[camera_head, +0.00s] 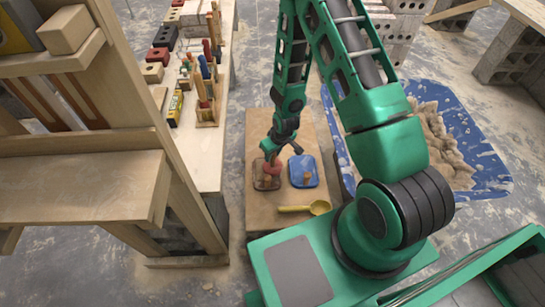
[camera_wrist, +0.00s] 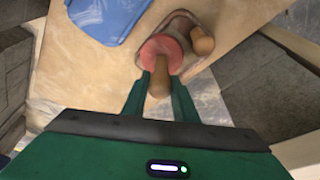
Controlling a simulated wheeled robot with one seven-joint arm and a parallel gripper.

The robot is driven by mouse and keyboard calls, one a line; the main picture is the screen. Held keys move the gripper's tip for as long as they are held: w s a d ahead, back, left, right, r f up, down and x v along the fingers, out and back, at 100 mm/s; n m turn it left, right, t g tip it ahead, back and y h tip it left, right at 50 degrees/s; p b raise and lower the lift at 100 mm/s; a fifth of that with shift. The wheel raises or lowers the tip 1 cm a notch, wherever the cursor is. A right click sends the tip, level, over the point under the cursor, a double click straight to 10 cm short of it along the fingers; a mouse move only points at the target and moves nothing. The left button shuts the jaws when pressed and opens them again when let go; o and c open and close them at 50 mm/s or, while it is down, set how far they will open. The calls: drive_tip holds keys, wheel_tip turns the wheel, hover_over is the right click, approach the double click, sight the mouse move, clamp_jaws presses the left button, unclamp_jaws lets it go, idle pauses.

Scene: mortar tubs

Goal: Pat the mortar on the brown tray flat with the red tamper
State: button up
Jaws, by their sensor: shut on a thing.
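My gripper (camera_head: 272,158) is shut on the handle of the red tamper (camera_head: 272,169). In the wrist view the tamper's wooden handle sits between the two fingers and its round red head (camera_wrist: 161,48) faces away from me. The tamper is over the brown tray (camera_head: 259,184), at its near-left part in the wrist view. The tamper's head hides part of the tray. I cannot tell whether it touches the mortar.
A blue tray (camera_head: 297,162) with a small brown piece on it lies right of the brown tray. A yellow scoop (camera_head: 310,208) lies nearer on the same wooden board (camera_head: 258,125).

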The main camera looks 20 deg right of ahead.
drive_tip(key=shift+w+d, duration=0.35)
drive_tip(key=shift+d, duration=0.05)
drive_tip(key=shift+f, duration=0.1)
drive_tip(key=shift+f, duration=0.75)
drive_tip(key=shift+r, duration=0.85)
